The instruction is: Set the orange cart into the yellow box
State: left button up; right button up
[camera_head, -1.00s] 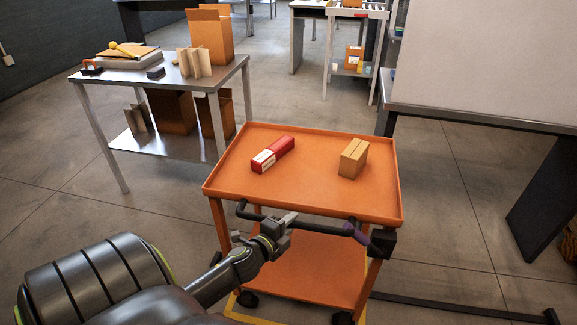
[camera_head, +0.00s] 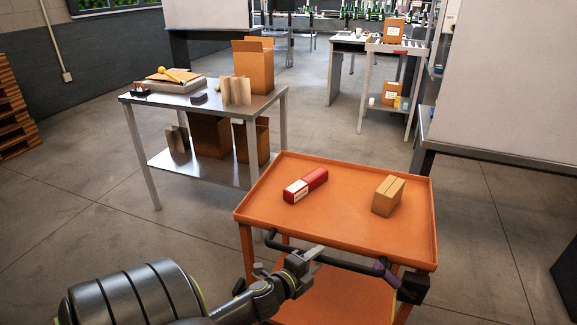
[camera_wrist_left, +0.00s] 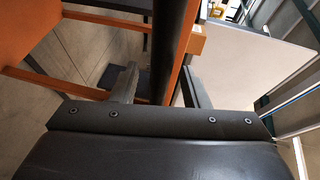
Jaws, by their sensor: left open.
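The orange cart (camera_head: 335,220) stands in front of me, with a flat rimmed top tray and a lower shelf. Its dark handle bar (camera_head: 345,264) runs along the near side. My left gripper (camera_head: 312,256) is at the left part of this handle. In the left wrist view the open fingers (camera_wrist_left: 160,88) stand on either side of the dark bar (camera_wrist_left: 168,45); I cannot tell whether they touch it. No yellow box shows now; the floor by the cart's feet is out of frame. My right gripper is not in view.
A red-and-white box (camera_head: 305,186) and a brown carton (camera_head: 388,195) lie on the cart's tray. A metal table (camera_head: 215,112) with cartons stands behind left. A dark-edged bench (camera_head: 480,152) is close on the right. Open floor lies left of the cart and behind it.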

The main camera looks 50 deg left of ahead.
pick_arm(q)
jog(key=b+v, duration=0.5)
jog(key=v, duration=1.1)
jog(key=shift+f, duration=0.15)
